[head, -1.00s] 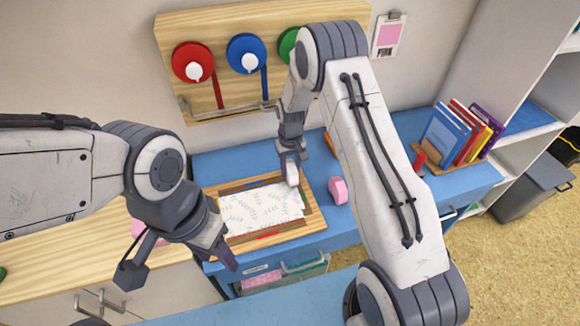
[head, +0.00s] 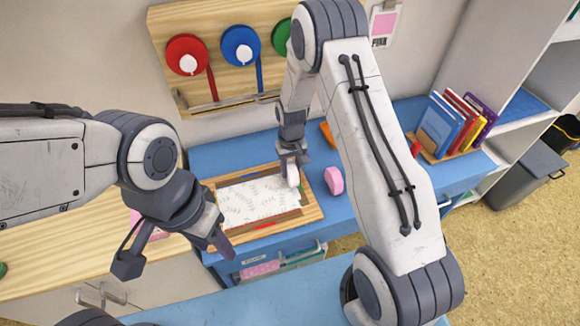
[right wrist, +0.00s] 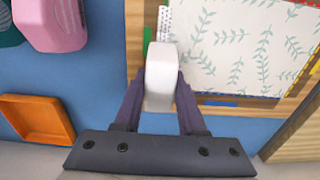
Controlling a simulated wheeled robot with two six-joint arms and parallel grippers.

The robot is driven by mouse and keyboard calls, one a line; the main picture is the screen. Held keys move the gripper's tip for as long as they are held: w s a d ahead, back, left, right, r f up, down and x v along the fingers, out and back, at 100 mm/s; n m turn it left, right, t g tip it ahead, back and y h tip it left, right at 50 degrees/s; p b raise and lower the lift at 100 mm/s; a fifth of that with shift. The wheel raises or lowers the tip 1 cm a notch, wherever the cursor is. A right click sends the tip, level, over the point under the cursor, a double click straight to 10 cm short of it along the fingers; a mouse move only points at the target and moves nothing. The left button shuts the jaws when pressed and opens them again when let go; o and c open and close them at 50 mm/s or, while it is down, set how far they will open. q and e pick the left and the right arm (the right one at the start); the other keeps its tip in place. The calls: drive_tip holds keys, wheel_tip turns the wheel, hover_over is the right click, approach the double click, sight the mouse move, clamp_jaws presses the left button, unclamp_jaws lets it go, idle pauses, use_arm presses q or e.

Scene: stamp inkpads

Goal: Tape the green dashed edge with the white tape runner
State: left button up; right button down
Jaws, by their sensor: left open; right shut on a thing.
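The white tape runner (right wrist: 160,78) is gripped between the fingers of my right gripper (right wrist: 158,95). It sits at the left paper edge in the right wrist view. In the head view the runner (head: 293,174) is at the right edge of the patterned paper (head: 240,206). A bit of green edge marking (right wrist: 146,40) shows beside the runner; the rest is hidden. A narrow white dotted strip (right wrist: 164,22) runs along that edge from the runner. Whether the runner touches the paper is unclear. My left gripper (head: 222,240) is open and empty, in front of the board.
The paper lies on a wooden board (head: 312,211) with coloured edge markings on the blue desk. A pink tape runner (head: 333,180) stands close right of the board. An orange tray (head: 327,133) lies behind. A book stand (head: 436,152) is far right.

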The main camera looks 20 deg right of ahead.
drive_tip(key=shift+s+d+p, duration=0.1)
drive_tip(key=shift+s+p, duration=0.25)
drive_tip(key=shift+s, duration=3.35)
drive_tip(key=shift+s, duration=0.15)
drive_tip(key=shift+s+d, duration=0.1)
drive_tip(key=shift+s, duration=1.75)
wheel_tip(320, 180, up, 7)
drive_tip(key=p, duration=0.6)
drive_tip(key=shift+w, duration=0.15)
